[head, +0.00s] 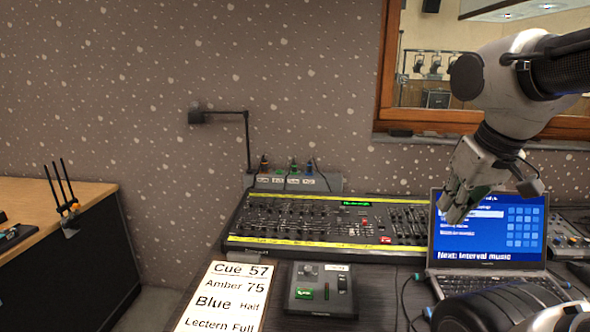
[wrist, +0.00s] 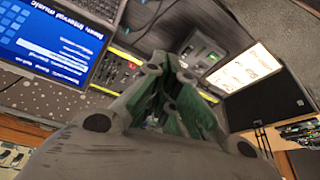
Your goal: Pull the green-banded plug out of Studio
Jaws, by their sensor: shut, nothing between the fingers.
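A grey socket box (head: 330,181) stands behind the lighting desk in the head view, with several plugs and white labels on it. One plug with a green band (head: 293,166) stands upright near the middle of the box. The labels are too small to read, so I cannot tell which socket is Studio. My gripper (head: 452,213) is shut and empty, in front of the laptop screen, well to the right of the box. Its fingers (wrist: 172,75) also show in the wrist view, where I cannot make out the green-banded plug.
The lighting desk (head: 300,215) with its faders lies in front of the box. A bent lamp arm (head: 248,140) rises at the box's left. The laptop (head: 490,235), a small control box (head: 320,290) and a cue card (head: 225,297) are nearer.

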